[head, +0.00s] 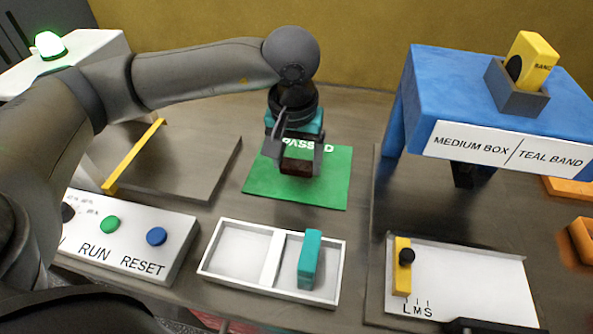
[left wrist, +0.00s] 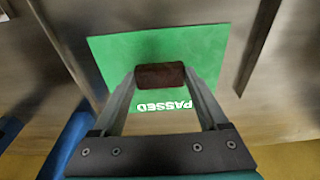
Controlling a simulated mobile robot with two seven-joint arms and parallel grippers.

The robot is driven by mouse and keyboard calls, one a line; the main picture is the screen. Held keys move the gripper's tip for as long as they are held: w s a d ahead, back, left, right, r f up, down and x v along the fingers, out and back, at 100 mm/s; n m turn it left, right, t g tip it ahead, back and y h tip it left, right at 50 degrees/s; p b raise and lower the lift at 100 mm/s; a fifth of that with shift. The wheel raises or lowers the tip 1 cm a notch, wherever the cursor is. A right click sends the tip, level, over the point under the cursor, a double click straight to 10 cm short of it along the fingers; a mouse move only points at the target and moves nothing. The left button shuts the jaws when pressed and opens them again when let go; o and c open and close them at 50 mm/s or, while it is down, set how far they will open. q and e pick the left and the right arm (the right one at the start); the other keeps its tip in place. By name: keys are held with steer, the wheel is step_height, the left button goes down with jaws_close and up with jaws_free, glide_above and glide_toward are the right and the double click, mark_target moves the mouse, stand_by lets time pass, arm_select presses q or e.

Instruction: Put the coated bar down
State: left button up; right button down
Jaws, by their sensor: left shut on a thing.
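The coated bar (head: 297,167) is a small dark brown block. My left gripper (head: 299,170) is shut on it and holds it over the green mat marked PASSED (head: 325,190). In the left wrist view the bar (left wrist: 160,76) sits between the two fingertips of the left gripper (left wrist: 161,80), with the green mat (left wrist: 115,60) behind it. I cannot tell whether the bar touches the mat or hangs just above it. My right gripper is not clearly in view.
A white two-compartment tray (head: 236,245) stands in front of the mat, with a teal block (head: 310,260) in its right compartment. A button panel (head: 130,240) is at left, a grey plate (head: 190,165) behind it. A blue stand (head: 480,100) and a white slider board (head: 470,280) are at right.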

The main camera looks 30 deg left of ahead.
mark_target(296, 167)
arm_select(q)
steer(key=shift+f, duration=1.55)
arm_select(e)
steer(key=shift+w+f, duration=0.25)
steer(key=shift+w, duration=0.05)
arm_select(q)
steer(key=shift+f+b, duration=0.15)
steer(key=shift+b, duration=0.25)
arm_select(e)
steer(key=shift+f, duration=0.2)
arm_select(q)
steer(key=o, duration=0.9)
arm_select(e)
steer(key=shift+r, duration=0.1)
